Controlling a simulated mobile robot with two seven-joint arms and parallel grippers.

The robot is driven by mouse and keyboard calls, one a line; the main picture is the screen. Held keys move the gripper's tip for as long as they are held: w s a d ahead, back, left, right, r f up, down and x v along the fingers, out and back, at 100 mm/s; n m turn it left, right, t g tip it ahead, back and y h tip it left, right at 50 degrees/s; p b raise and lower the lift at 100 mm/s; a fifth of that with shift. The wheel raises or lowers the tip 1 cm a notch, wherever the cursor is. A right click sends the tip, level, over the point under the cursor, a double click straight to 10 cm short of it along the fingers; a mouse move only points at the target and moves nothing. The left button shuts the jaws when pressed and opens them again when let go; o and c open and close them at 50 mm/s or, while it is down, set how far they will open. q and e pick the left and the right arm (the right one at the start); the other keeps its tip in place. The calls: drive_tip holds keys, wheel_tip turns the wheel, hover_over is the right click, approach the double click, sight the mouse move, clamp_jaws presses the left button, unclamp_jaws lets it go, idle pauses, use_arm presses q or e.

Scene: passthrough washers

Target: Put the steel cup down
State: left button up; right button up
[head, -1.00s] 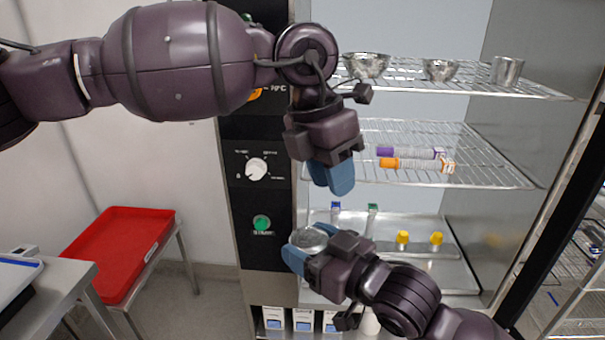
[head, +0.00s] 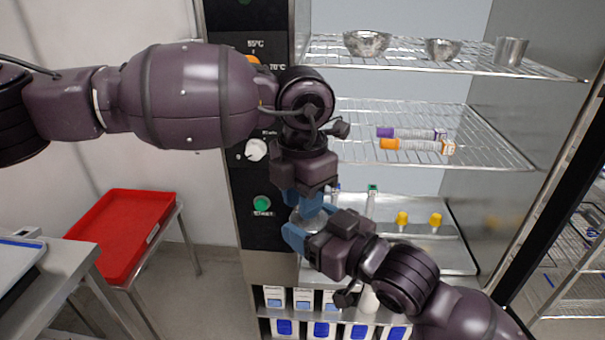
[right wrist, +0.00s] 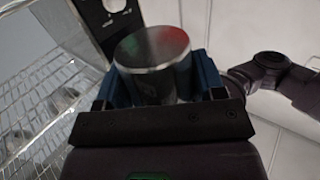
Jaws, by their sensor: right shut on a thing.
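A steel cup (right wrist: 152,75), a shiny metal cylinder, sits between the blue fingers of my right gripper (right wrist: 160,85) in the right wrist view. In the head view my right gripper (head: 302,236) is shut on this cup, in front of the cabinet, and only a small part of the cup (head: 306,221) shows. My left gripper (head: 303,203) points down directly above the cup, its blue fingertips overlapping the cup's place in the picture. Whether it touches the cup, and how far its fingers are apart, cannot be told.
The upper wire shelf (head: 470,68) holds two steel bowls (head: 367,43) (head: 443,49) and another steel cup (head: 511,51). The middle wire shelf (head: 490,150) holds purple-capped and orange-capped tubes. Yellow-capped bottles stand below. A red tray (head: 120,235) lies at left; boxes stand at the bottom.

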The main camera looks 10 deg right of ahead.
use_arm(q)
drive_tip(key=shift+f, duration=2)
clamp_jaws()
use_arm(e)
drive_tip(key=shift+s, duration=0.1)
drive_tip(key=o, duration=1)
drive_tip(key=shift+c, duration=0.2)
drive_tip(key=shift+o, duration=0.2)
